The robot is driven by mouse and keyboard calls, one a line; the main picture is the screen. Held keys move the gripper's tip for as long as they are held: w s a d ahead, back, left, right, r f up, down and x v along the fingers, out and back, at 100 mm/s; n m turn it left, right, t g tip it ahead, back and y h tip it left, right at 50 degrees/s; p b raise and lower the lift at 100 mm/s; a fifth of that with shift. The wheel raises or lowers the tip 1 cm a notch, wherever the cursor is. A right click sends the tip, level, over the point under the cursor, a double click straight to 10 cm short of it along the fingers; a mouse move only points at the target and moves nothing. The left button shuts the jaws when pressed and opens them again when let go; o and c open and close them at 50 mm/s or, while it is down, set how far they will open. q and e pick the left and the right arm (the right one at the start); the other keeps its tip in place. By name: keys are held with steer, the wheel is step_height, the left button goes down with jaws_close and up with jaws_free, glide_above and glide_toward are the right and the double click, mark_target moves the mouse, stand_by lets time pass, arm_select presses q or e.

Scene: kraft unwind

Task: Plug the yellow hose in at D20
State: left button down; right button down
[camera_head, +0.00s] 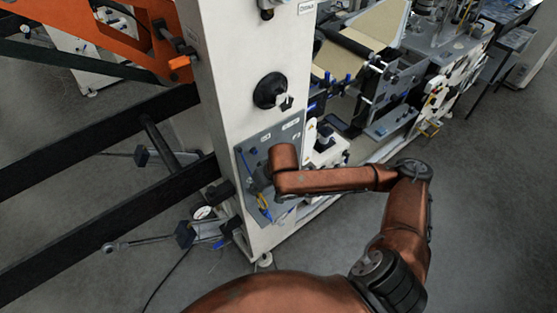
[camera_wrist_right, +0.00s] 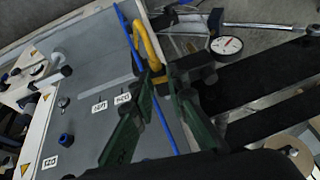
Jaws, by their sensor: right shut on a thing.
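The yellow hose (camera_wrist_right: 148,45) bends in a loop at the top of the right wrist view, and its lower end is between the fingertips of my right gripper (camera_wrist_right: 160,78). The green fingers are closed on it. In the head view a bit of the yellow hose (camera_head: 264,204) shows below my right wrist, low on the grey panel (camera_head: 291,137). The panel also fills the left of the wrist view (camera_wrist_right: 85,70), with small white labels and several dark or blue ports. I cannot read for certain which label is D20. My left gripper is out of view.
A blue hose (camera_wrist_right: 133,45) runs across the panel, close beside the fingers. A round gauge (camera_wrist_right: 226,45) and black beams (camera_wrist_right: 265,75) lie to the right. In the head view, a black knob (camera_head: 270,90) sticks out above the panel.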

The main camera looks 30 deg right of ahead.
steer(key=s+d+r+y+p, duration=0.2)
steer(key=d+r+p, duration=0.5)
steer(key=p, duration=0.3)
steer(key=w+b, duration=0.1)
steer(key=w, duration=0.5)
steer(key=shift+b, duration=0.4)
steer(key=shift+w+a, duration=0.1)
steer(key=shift+w+r+p, duration=0.1)
steer(key=shift+w+p, duration=0.15)
steer(key=shift+p, duration=0.35)
stand_by(0.5)
steer(key=shift+w+p, duration=0.8)
steer(key=shift+p, duration=0.85)
stand_by(2.0)
steer(key=c, duration=1.8)
jaws_free()
